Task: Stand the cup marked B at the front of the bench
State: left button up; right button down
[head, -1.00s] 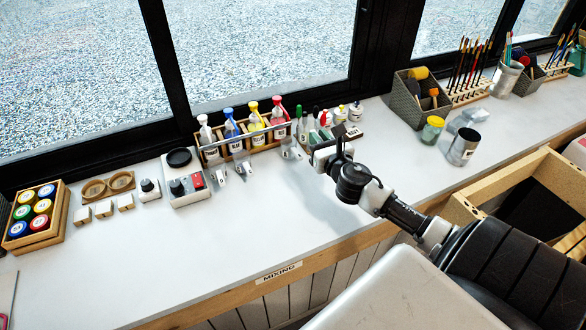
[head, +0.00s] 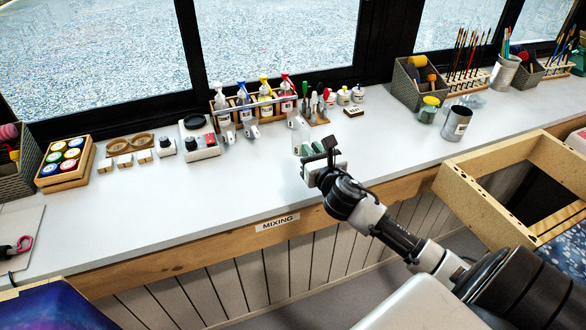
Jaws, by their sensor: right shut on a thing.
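My right gripper (head: 314,154) is shut on a small clear cup (head: 301,136), which shows just left of and beyond the fingers. The gripper and cup are above the front half of the bench (head: 200,200), to the right of the MIXING label (head: 278,223). Two more small clear cups, a left one (head: 228,134) and a right one (head: 252,129), stand in front of the bottle rack (head: 263,105). Their letters are too small to read. My left gripper is not in view.
A scale (head: 199,138), knobbed pot (head: 167,147) and crate of paint jars (head: 66,165) stand left. A metal tin (head: 456,123) and yellow-lidded jar (head: 428,109) stand right. A wooden frame (head: 480,195) is at the right front. The bench's front left middle is clear.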

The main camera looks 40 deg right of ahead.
jog(key=w+f, duration=0.1)
jog(key=w+a+f, duration=0.1)
jog(key=w, duration=0.1)
jog(key=w+a+f, duration=0.1)
jog(key=shift+w+a, duration=0.1)
jog(key=shift+w, duration=0.15)
jog(key=shift+f+b, duration=0.3)
jog(key=shift+b, duration=0.05)
notch_tip(320, 180, down, 3)
jog(key=shift+r+b, duration=0.15)
jog(key=shift+b, duration=0.25)
jog(key=shift+f, duration=0.3)
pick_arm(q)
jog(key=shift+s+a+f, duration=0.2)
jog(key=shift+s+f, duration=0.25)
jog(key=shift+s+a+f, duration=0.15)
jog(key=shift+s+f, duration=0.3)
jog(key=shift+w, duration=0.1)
pick_arm(e)
jog(key=shift+f, duration=0.1)
